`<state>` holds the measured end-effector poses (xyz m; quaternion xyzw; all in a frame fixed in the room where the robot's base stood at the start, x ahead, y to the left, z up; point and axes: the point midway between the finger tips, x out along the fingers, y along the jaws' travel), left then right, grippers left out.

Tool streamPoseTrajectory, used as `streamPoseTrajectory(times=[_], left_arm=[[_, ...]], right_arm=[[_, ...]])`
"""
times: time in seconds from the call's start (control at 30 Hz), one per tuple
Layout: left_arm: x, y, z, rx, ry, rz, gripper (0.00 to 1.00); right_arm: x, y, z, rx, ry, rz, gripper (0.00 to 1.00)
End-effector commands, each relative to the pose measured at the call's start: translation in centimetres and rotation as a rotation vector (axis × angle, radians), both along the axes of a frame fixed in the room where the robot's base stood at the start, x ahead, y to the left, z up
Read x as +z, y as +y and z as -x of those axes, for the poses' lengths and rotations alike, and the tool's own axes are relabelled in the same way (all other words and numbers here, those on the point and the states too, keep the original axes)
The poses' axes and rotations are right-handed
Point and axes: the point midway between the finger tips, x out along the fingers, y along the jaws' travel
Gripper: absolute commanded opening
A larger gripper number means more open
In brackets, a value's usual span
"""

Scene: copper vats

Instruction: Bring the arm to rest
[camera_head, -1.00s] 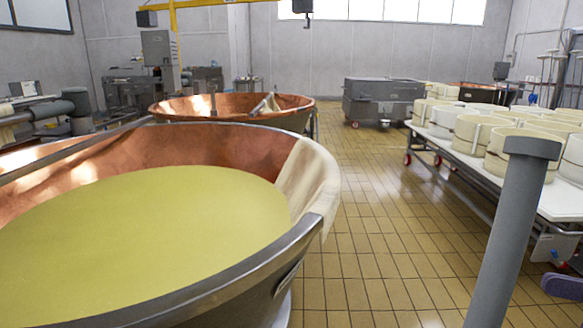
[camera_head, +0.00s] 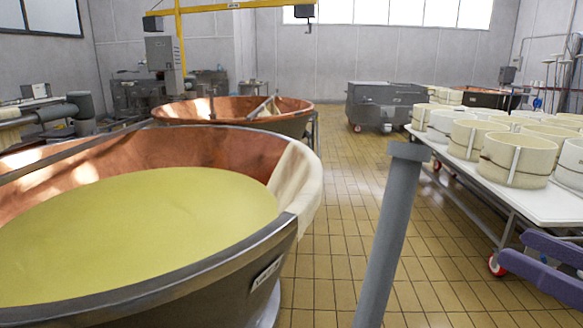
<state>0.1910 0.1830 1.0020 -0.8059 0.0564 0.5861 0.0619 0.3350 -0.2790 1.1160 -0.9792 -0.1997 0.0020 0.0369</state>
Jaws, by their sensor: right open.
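My right gripper (camera_head: 514,249) shows as two purple fingers at the lower right edge of the head view. The fingers are apart and I see nothing between them. The gripper appears in front of the lower frame of the white table (camera_head: 470,178); I cannot tell whether they touch. The rest of my right arm is out of the picture. My left gripper does not show.
A large copper vat (camera_head: 130,150) of yellow liquid fills the left, with another copper vat (camera_head: 180,108) behind. A grey post (camera_head: 395,220) stands close in front. Pale round moulds (camera_head: 519,160) stand on the table. Tiled floor (camera_head: 340,200) lies clear between.

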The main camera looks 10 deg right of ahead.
Motion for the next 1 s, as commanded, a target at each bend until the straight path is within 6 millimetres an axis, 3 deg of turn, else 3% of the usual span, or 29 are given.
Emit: streamPoseTrajectory(times=[0.13, 0.27, 0.47, 0.7, 0.8, 1.0], left_arm=[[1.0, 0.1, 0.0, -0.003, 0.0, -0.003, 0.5], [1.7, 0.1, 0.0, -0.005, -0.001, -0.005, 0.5], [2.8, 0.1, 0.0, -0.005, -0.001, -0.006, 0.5], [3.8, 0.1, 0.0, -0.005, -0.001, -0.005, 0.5], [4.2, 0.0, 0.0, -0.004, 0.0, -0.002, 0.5], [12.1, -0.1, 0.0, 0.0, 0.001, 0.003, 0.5]], right_arm=[[-0.2, -1.0, -1.4, -0.237, 0.063, 0.05, 0.69], [-2.1, -1.5, -1.0, -0.437, 0.236, 0.118, 0.69], [-5.9, 1.1, 3.4, -0.527, 0.639, 0.241, 0.69], [-7.5, 7.2, 11.0, -0.32, 1.058, 0.38, 0.69], [-7.0, 9.8, 14.3, -0.175, 1.188, 0.435, 0.69], [0.7, 9.7, 14.5, -0.174, 1.197, 0.446, 0.69]])
